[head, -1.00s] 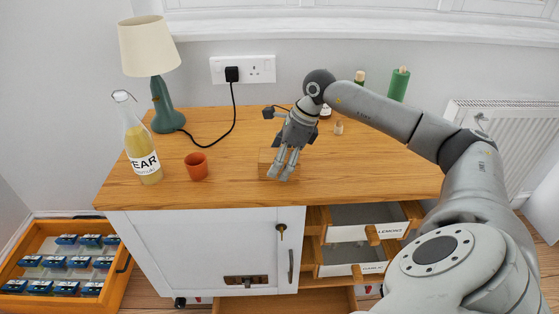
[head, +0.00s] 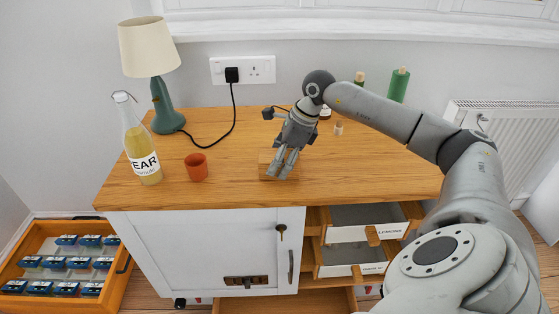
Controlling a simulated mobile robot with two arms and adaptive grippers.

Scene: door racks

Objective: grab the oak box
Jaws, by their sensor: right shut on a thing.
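The oak box (head: 266,163) is a small wooden block on the cabinet's wooden top, near the front edge and close in colour to it. My right gripper (head: 281,166) reaches down over it from the upper right. Its fingers are shut on the box and hide much of it. The box appears to rest on the top, though I cannot tell if it is slightly lifted. My left gripper does not show.
A terracotta cup (head: 196,167), a bottle (head: 141,150) and a lamp (head: 154,90) stand to the left. Two drawers (head: 352,233) are pulled out below.

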